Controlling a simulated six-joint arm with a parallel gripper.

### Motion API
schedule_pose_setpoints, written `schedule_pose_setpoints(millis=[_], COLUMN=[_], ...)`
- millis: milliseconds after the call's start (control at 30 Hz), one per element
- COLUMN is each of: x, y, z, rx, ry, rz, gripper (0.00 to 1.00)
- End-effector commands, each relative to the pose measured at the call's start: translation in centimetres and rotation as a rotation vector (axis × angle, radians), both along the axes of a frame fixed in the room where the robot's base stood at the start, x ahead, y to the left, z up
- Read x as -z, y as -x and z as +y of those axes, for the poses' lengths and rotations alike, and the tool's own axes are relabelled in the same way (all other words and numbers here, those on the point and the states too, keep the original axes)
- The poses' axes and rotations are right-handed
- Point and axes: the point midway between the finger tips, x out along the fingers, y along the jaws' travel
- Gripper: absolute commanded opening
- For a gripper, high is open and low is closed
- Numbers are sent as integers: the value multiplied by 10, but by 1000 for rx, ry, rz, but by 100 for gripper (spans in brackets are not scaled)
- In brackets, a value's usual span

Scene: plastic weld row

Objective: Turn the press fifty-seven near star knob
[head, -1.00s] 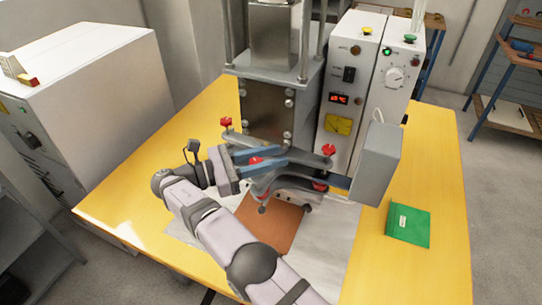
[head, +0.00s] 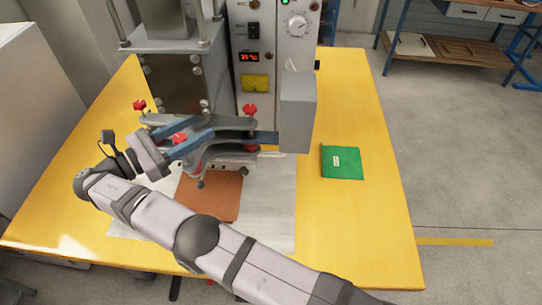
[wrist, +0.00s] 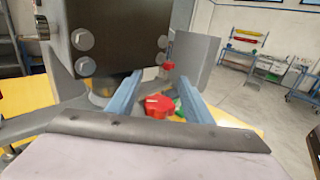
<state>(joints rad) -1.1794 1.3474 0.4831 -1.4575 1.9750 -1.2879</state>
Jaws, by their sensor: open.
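The press (head: 185,80) is a grey metal block on a yellow table, with several red star knobs around its lower arms. The nearest star knob (head: 179,138) shows between the two blue fingers of my gripper (head: 204,127). In the wrist view this red knob (wrist: 159,105) lies between the open fingers (wrist: 159,78), with a gap on each side; I cannot tell whether either finger touches it. Other red knobs are at the left (head: 139,104) and right (head: 249,110) of the press. I cannot read any press number.
A control box (head: 265,60) with a red display stands behind the press. A grey box (head: 298,112) sits at the right end of the press arm. A brown sheet (head: 212,195) lies on white cloth below. A green packet (head: 342,162) lies at the right, with bare table around it.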

Motion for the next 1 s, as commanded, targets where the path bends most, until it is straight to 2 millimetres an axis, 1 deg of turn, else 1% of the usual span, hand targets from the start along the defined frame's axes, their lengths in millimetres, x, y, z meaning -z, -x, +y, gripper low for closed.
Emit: schedule_pose_setpoints(millis=[467,1000], x=[-1,0], y=[-1,-6], z=[2,8], rx=[-63,-262], ry=[0,0], rz=[1,2], gripper=[46,46])
